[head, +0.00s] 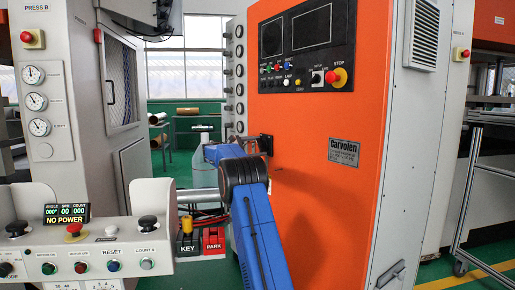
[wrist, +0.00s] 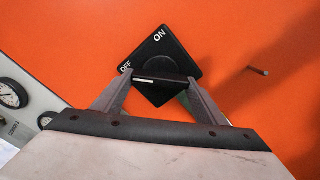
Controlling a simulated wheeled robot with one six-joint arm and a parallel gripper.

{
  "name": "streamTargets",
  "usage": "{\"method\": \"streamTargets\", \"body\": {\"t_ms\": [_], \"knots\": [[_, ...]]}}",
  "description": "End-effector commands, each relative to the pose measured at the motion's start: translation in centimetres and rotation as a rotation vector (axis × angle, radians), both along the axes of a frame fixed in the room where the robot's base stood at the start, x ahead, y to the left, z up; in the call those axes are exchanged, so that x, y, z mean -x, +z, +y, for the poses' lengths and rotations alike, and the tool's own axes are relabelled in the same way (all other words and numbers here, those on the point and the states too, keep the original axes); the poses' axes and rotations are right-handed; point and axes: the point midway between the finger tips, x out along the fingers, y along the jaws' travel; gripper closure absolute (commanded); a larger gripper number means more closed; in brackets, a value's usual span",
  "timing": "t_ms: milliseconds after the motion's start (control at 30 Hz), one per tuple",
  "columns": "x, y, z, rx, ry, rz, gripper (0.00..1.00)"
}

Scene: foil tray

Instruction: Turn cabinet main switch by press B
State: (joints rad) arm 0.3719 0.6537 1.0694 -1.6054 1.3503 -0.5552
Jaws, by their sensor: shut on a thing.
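The cabinet main switch (wrist: 157,50) is a black square plate set like a diamond on the orange cabinet (head: 295,120), marked OFF at its left corner and ON at its top right. Its black knob has a white line that lies towards the OFF side. My gripper (wrist: 160,82) is shut on this knob, one finger on each side. In the head view my gripper (head: 257,146) is at the left part of the orange front, small and partly hidden by my blue arm. The PRESS B sign (head: 37,11) is at the top left.
A console (head: 95,240) stands at the front left, its display (head: 66,213) reading NO POWER. A yellow KEY item (head: 187,238) and a red PARK item (head: 213,240) are beside it. Gauges (head: 239,70) line the cabinet's left side. A peg (wrist: 259,71) juts out right of the switch.

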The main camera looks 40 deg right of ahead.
Motion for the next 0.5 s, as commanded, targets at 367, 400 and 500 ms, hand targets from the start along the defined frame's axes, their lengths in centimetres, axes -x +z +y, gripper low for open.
{"method": "streamTargets", "body": {"t_ms": [367,400,500], "knots": [[-0.08,-0.14,0.05,-0.014,0.002,0.087,0.57],[-0.07,-0.14,0.05,-0.014,0.002,0.089,0.57],[-0.07,-0.14,0.05,-0.014,0.002,0.091,0.57]]}}
